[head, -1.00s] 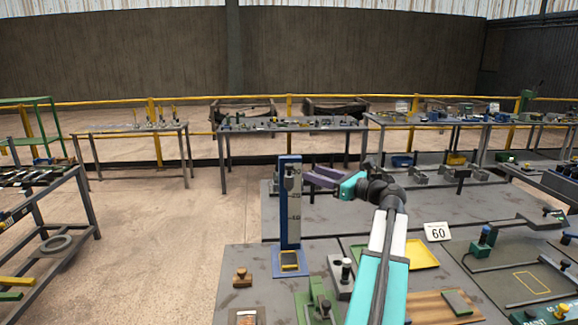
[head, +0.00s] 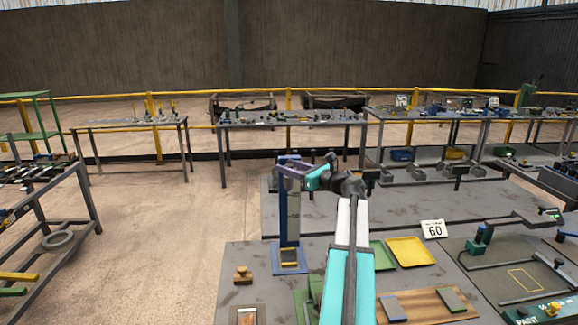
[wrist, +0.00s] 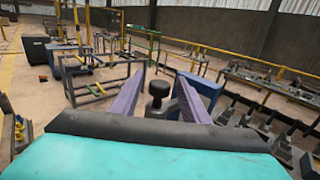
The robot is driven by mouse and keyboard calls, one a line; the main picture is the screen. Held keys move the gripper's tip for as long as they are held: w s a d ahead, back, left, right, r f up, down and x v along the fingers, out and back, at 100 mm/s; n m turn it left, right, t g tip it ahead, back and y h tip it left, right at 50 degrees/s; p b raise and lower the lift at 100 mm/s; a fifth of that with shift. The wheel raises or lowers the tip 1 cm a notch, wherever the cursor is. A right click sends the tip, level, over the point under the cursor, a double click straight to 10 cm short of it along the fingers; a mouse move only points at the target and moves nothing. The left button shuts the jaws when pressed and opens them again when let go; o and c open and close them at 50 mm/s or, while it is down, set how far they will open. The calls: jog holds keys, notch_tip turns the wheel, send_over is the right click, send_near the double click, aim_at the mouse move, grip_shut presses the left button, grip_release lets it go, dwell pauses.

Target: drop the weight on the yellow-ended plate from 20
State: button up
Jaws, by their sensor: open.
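A blue upright stand (head: 282,212) with a pale scale strip rises at the left edge of the front table. At its foot, a plate with a yellow end (head: 288,256) lies on the blue base. My gripper (head: 292,168) is at the top of the stand, its purple fingers open. In the wrist view, the dark weight's round knob (wrist: 158,90) stands between the two parted fingers, with a gap on each side. The stand's blue top (wrist: 205,88) is just behind the right finger. In the head view the weight is hidden by my gripper.
A small wooden block (head: 242,275) lies left of the stand's base. A yellow tray (head: 410,252) and a sign reading 60 (head: 433,230) are to the right. A green fixture (head: 307,303) is close beside my arm. Open floor lies left of the table.

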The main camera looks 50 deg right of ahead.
grip_shut()
notch_tip(320, 180, down, 10)
jog(key=b, duration=0.4)
dwell(0.3)
grip_release()
jog(key=s+d+b, duration=0.1)
jog(key=s+b, duration=0.2)
jog(key=s, duration=1)
jog(key=shift+s+b, duration=0.35)
jog(key=shift+s, duration=0.05)
jog(key=shift+d, duration=0.1)
dwell(0.3)
